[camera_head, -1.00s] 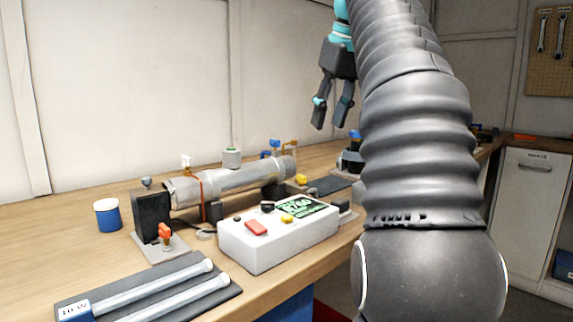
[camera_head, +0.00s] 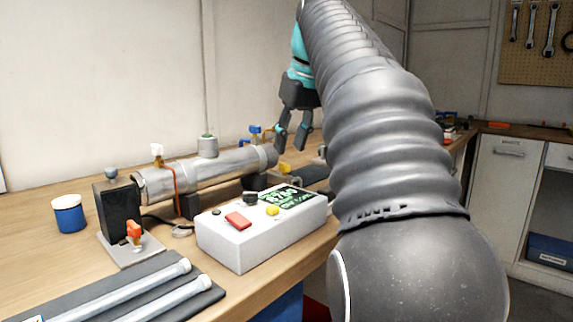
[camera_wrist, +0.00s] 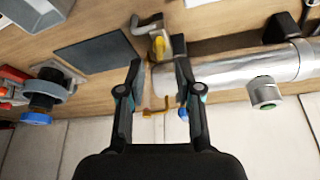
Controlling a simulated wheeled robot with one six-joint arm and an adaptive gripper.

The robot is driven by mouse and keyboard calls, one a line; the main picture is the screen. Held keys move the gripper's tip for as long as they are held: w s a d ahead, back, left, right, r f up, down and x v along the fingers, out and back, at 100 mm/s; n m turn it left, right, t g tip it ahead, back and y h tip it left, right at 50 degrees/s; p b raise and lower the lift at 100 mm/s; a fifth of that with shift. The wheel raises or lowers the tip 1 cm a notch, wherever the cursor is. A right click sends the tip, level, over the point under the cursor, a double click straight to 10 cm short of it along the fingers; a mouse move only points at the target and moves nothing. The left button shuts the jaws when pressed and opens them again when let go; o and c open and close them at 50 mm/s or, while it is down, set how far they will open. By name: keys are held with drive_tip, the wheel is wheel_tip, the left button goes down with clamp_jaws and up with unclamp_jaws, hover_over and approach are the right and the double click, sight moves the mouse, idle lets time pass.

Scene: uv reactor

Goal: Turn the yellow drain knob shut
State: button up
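The yellow drain knob (camera_head: 285,168) is low at the right end of the silver reactor cylinder (camera_head: 215,169) in the head view. In the wrist view the yellow knob (camera_wrist: 158,45) sits beside the cylinder's end, by a grey curved pipe. My gripper (camera_head: 291,143) is above that end of the cylinder, pointing down. In the wrist view my gripper (camera_wrist: 159,68) is open and empty, its fingers on either side of the line to the knob. It appears to be apart from the knob.
An orange-yellow handle (camera_wrist: 155,113) and a blue knob (camera_wrist: 183,114) lie near the fingers. A white control box (camera_head: 262,228) with red and yellow buttons stands in front of the cylinder. A dark mat (camera_wrist: 98,46) and a blue-capped device (camera_wrist: 42,96) are beside it.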

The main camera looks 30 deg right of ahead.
sight(285, 164)
drive_tip(key=shift+b+x, duration=0.45)
drive_tip(key=shift+x, duration=1.8)
drive_tip(key=shift+s, duration=0.1)
clamp_jaws()
